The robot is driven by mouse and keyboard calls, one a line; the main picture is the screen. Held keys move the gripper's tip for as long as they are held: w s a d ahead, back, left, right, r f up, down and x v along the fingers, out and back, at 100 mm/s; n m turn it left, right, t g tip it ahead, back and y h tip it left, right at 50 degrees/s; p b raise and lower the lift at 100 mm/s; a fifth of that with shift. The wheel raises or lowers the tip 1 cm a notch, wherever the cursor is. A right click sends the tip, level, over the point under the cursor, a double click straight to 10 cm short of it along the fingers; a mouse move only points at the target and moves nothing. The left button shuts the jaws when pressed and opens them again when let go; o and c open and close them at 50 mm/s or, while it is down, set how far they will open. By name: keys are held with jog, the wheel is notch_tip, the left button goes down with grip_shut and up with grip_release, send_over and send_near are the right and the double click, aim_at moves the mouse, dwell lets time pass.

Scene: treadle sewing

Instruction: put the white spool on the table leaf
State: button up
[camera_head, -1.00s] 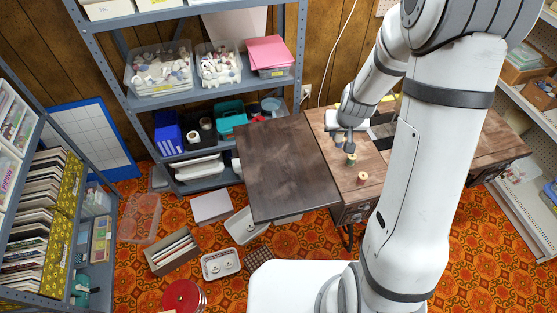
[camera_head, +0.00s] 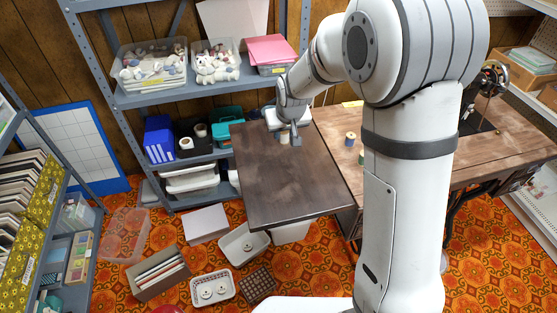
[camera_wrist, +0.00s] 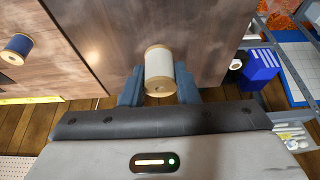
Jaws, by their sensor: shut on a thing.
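The white spool (camera_wrist: 159,68) has pale wooden ends and sits between the fingers of my gripper (camera_wrist: 159,88) in the wrist view. My gripper is shut on it. In the head view my gripper (camera_head: 290,137) is at the far part of the dark brown table leaf (camera_head: 290,185), with the white spool (camera_head: 284,138) small and partly hidden beside the fingers. The leaf (camera_wrist: 150,22) also shows behind the spool in the wrist view. I cannot tell whether the spool touches the leaf or hangs just above it.
A blue spool (camera_head: 350,138) stands on the lighter sewing table (camera_head: 500,150) to the right, with a green one (camera_head: 361,157) partly behind my arm. The rest of the leaf is bare. A grey metal shelf (camera_head: 185,95) stands close behind the leaf.

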notch_tip(320, 180, down, 8)
jog(key=shift+r, duration=0.1)
dwell(0.4)
jog(key=shift+f+b, duration=0.2)
jog(key=shift+b, duration=0.15)
jog(key=o, duration=0.9)
jog(key=shift+o, duration=0.2)
jog(key=shift+r, duration=0.15)
